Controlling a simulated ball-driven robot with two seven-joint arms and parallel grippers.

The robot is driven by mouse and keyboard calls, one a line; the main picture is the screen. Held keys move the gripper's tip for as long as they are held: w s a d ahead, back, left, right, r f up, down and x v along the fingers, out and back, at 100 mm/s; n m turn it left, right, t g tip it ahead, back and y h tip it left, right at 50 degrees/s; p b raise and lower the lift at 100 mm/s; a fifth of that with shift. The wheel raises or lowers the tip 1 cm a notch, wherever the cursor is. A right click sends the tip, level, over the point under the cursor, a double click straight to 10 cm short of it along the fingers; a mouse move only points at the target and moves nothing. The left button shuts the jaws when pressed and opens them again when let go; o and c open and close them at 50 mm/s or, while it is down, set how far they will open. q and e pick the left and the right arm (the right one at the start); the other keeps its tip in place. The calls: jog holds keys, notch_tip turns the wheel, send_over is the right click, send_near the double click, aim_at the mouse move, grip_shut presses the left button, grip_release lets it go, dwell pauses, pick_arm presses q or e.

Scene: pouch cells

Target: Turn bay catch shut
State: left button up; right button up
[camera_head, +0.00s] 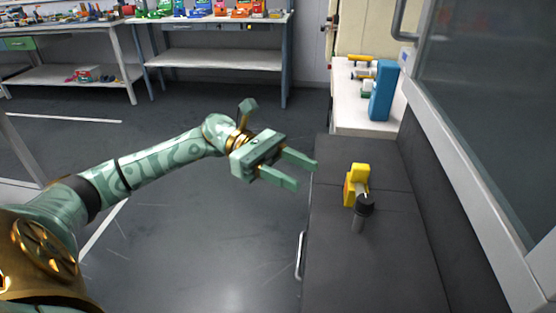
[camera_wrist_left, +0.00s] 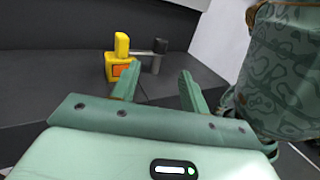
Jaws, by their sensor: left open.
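The bay catch (camera_head: 357,175) appears to be the small yellow fitting on the dark bench top, with a raised yellow block. Beside it, a grey post with a black knob (camera_head: 364,205) stands at its near side in the head view. In the left wrist view the yellow fitting (camera_wrist_left: 121,58) shows an orange face, and a grey arm runs right to the dark knob (camera_wrist_left: 160,46). My left gripper (camera_head: 306,175) is open and empty, left of the catch and apart from it. Its two fingers (camera_wrist_left: 159,73) point toward the catch in the wrist view. My right gripper is not in view.
The dark bench top (camera_head: 330,260) is clear around the catch. A glazed cabinet panel (camera_head: 490,110) rises along the right. A blue block (camera_head: 383,90) stands on a white surface behind. A bar handle (camera_head: 300,256) sits on the bench's left side. Open floor lies left.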

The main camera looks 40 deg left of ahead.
pick_arm(q)
jog(key=shift+s+a, duration=0.15)
jog(key=shift+a, duration=1.5)
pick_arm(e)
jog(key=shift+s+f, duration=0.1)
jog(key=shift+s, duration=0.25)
